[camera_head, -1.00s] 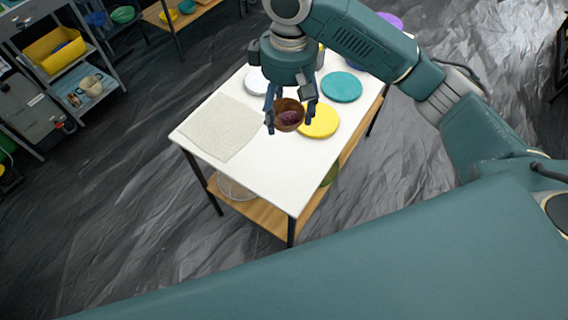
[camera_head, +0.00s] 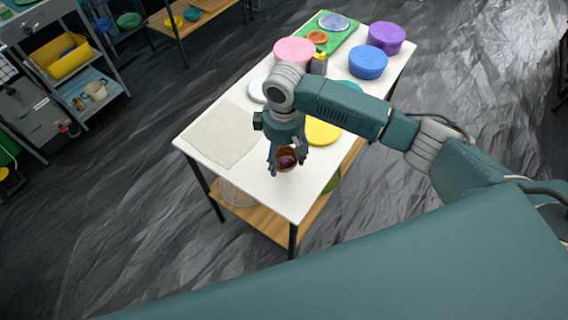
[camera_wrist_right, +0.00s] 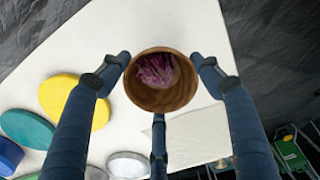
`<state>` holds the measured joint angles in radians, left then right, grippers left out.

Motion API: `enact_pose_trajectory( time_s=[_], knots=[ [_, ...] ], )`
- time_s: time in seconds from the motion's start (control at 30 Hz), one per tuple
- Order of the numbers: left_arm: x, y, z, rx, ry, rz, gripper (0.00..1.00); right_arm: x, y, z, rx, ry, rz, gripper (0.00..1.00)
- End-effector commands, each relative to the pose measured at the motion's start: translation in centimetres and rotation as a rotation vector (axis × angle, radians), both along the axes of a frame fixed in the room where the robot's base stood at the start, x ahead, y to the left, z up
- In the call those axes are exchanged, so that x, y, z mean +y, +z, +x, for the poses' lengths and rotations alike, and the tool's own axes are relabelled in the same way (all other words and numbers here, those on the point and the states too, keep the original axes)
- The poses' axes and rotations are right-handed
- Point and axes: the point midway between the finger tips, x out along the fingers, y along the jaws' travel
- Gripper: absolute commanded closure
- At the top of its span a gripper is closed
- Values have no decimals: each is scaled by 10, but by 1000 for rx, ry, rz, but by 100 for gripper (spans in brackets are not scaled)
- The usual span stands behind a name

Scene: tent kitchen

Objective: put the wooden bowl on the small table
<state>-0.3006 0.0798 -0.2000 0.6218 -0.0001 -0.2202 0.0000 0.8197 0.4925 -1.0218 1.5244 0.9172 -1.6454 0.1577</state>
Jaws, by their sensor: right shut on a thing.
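The wooden bowl (camera_head: 286,153) is brown and round, with purple shredded food in it. My right gripper (camera_head: 286,164) is shut on it, over the near half of a white-topped table (camera_head: 270,199). In the right wrist view the bowl (camera_wrist_right: 161,100) sits upright between the fingers of my right gripper (camera_wrist_right: 162,70). Two fingers are at its sides and a third is at its lower edge. I cannot tell how high the bowl is above the tabletop. Which table is the small one is not clear. My left gripper is not in view.
A pale cloth (camera_head: 222,135) lies on the table's left. A yellow disc (camera_head: 322,132) is right of the bowl. Pink (camera_head: 294,50), blue (camera_head: 368,62) and purple (camera_head: 386,37) round pieces stand farther back. The tabletop's near end is clear. Shelves (camera_head: 75,75) stand at the left.

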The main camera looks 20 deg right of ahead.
Motion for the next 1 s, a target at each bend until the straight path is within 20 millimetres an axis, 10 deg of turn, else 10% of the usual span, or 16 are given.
enact_pose_trajectory(
  time_s=[0.3, 0.73, 0.77, 0.83, 1.0],
  knots=[
    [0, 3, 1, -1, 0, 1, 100, 0, -40, -1, 2, -1, -1, 64],
    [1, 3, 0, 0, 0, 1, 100, 0, -47, 0, 1, 0, -1, 65],
    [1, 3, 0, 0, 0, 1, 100, 0, -48, -1, 1, 0, -1, 32],
    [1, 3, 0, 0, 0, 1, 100, 0, -47, -1, 1, 0, -1, 18],
    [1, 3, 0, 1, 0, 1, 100, 0, -47, -1, 1, 0, -1, 17]
  ],
)
